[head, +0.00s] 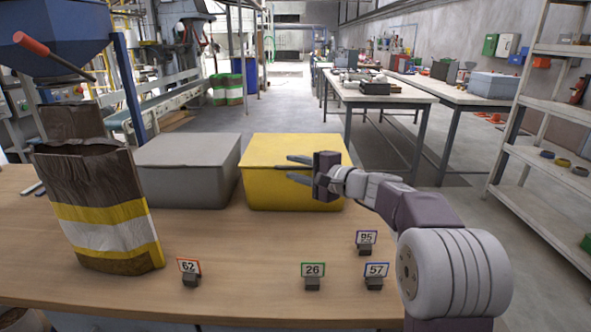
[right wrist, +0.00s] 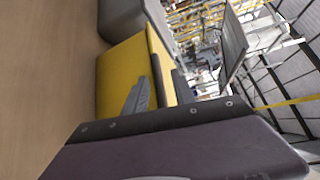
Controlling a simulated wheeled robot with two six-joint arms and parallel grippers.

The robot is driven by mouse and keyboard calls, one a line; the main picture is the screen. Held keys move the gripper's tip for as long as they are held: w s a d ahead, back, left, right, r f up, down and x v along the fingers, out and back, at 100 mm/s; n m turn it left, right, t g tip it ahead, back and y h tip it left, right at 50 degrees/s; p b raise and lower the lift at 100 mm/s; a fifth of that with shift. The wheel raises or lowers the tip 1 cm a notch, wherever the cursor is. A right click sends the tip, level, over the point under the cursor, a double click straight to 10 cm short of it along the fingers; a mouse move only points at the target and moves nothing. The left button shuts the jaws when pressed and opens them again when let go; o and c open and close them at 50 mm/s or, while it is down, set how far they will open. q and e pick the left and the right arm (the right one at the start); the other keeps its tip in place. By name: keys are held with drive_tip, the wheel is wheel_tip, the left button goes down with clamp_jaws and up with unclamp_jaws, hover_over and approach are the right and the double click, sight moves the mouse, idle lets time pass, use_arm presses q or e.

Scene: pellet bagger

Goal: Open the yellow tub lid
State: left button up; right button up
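The yellow tub (head: 268,188) stands at the back of the wooden table, and its flat yellow lid (head: 285,147) appears closed on top. My right gripper (head: 289,168) is in front of the tub's right part, fingers pointing left, one above the other near the lid's front edge. In the right wrist view, the yellow tub (right wrist: 118,78) is partly behind the spread fingers of the gripper (right wrist: 160,90). My left gripper is not in view.
A grey lidded tub (head: 187,172) stands just left of the yellow one. A large open bag (head: 100,205) with yellow and white bands stands at front left. Several number signs, such as 26 (head: 313,271), stand near the front. The middle of the table (head: 225,235) is clear.

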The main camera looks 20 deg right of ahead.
drive_tip(key=shift+c, duration=0.3)
clamp_jaws()
idle(1.2)
